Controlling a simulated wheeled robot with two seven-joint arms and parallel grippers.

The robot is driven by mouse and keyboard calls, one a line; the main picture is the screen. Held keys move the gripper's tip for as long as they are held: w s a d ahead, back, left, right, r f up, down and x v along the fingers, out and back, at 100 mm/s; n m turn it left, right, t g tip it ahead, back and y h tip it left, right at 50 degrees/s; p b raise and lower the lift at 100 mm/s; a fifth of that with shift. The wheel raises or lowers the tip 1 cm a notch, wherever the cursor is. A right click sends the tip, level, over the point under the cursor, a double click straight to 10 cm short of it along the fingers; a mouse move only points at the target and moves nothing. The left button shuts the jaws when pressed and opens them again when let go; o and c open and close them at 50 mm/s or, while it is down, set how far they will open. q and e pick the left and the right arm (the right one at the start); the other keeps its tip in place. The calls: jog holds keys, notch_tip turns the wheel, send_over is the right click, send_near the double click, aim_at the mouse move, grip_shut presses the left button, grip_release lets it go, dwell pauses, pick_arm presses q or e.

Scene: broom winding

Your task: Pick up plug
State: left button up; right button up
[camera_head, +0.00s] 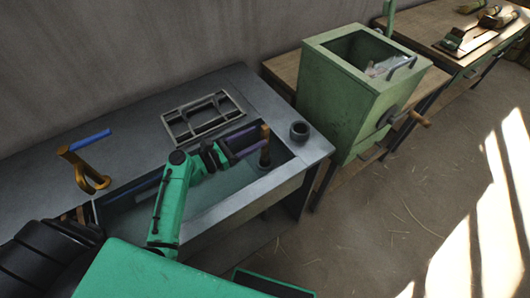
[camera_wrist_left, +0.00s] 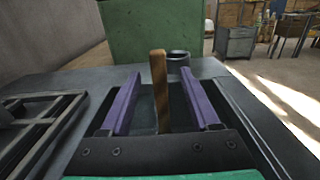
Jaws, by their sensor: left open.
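The plug (camera_head: 264,131) shows as an upright wooden handle above a dark, round lower part at the right end of the sink basin (camera_head: 205,222). In the left wrist view the wooden handle (camera_wrist_left: 159,85) stands between my two purple fingers, with a gap on each side. My left gripper (camera_head: 253,142) is open and reaches over the basin at the handle. It also shows in the left wrist view (camera_wrist_left: 160,80). The lower end of the plug is hidden there. I cannot tell whether the plug touches the basin floor. My right gripper is out of view.
A dark cup (camera_head: 300,130) stands on the counter just beyond the plug. A metal rack (camera_head: 180,125) lies behind the basin. A brass tap with a blue handle (camera_head: 90,139) is at the left. A green hopper box (camera_head: 335,100) with a crank stands to the right.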

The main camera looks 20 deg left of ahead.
aim_at(262, 133)
pick_arm(q)
jog(key=p+x, duration=0.1)
jog(key=x, duration=0.3)
jog(key=shift+w, duration=0.2)
jog(key=shift+w+d, duration=0.1)
jog(key=shift+d, duration=0.1)
jog(key=shift+c, duration=0.9)
jog(key=shift+a, duration=0.1)
grip_shut()
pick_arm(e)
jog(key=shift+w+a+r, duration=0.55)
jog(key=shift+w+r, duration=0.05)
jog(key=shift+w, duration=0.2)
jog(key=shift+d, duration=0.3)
